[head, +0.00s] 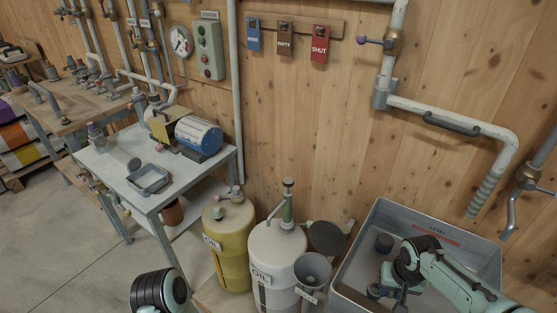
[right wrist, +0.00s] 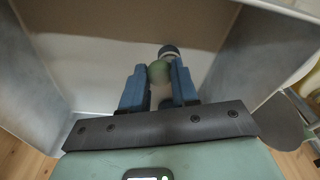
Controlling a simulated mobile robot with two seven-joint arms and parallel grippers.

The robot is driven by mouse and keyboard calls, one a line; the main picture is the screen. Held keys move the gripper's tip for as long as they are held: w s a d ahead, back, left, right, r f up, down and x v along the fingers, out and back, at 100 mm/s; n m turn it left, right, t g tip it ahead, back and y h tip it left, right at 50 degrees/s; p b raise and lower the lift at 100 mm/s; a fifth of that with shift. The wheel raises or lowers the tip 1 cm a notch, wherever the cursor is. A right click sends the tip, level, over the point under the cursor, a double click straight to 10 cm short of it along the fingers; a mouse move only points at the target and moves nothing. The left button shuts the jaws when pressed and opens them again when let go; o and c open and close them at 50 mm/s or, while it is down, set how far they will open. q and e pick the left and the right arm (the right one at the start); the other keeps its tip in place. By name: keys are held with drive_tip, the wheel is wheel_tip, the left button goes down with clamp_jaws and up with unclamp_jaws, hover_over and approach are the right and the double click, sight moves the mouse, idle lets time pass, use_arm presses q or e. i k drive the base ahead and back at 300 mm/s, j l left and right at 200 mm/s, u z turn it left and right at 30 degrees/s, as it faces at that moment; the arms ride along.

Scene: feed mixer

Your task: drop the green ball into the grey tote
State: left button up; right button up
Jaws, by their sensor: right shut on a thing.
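The grey tote (head: 348,262) stands at the lower right of the head view, open at the top, with a red "LEVEL" mark on its inner back wall. My right gripper (head: 381,292) is over the tote's inside, pointing down. In the right wrist view my right gripper (right wrist: 159,82) has its blue fingers shut on the green ball (right wrist: 159,71), with the tote's walls around them. The ball cannot be made out in the head view. How high it is above the tote's bottom is hard to tell. My left gripper is out of view; only a part of my left arm shows.
A white oil can (head: 277,250), a yellow can (head: 230,245) and a grey funnel (head: 312,270) stand left of the tote. A pipe (head: 455,125) runs on the wall above it.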

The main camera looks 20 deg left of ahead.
sight(151, 182)
drive_tip(key=k+u, duration=0.1)
drive_tip(key=u, duration=0.95)
